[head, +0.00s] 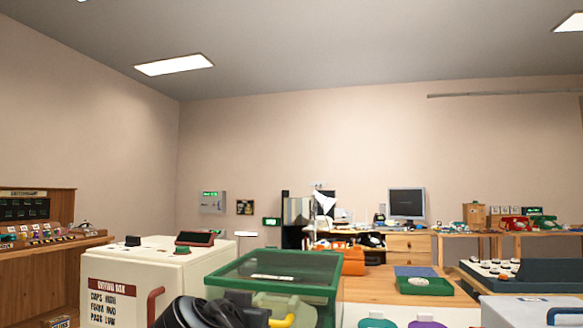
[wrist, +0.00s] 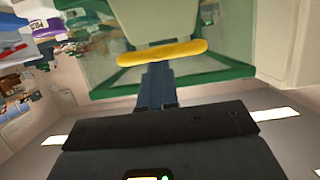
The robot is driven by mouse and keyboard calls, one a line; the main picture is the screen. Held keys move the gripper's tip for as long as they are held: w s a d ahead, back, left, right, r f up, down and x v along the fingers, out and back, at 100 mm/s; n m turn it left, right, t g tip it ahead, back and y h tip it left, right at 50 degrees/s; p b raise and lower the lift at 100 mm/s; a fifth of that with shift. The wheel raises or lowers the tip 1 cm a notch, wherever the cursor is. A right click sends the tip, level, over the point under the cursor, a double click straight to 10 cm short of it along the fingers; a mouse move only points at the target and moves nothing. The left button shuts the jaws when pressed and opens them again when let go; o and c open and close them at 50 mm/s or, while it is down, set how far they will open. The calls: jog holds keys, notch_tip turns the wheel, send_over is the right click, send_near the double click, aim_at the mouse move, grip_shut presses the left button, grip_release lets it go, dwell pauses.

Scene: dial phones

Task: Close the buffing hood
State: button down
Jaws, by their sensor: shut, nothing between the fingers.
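The hood (head: 315,291) that I take for the buffing hood is a green-framed box with clear panes, at the bottom middle of the head view. In the wrist view its green frame (wrist: 205,78) and pale pane fill the upper middle. A yellow bar handle (wrist: 162,52) runs across it; part of it shows in the head view (head: 283,320). My gripper (wrist: 157,70) is shut and empty, with its fingertips at the handle's edge. I cannot tell whether they touch it. How far the hood stands open is not clear.
A cream cabinet (head: 140,268) with a red handle (head: 154,303) stands close on the left. A wooden table with a green tray (head: 425,286) is at the right. A grey box (head: 530,312) is at the lower right. Desks with telephones line the back.

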jog(key=shift+w+f, duration=0.1)
jog(key=shift+f, duration=0.7)
jog(key=shift+f, duration=0.1)
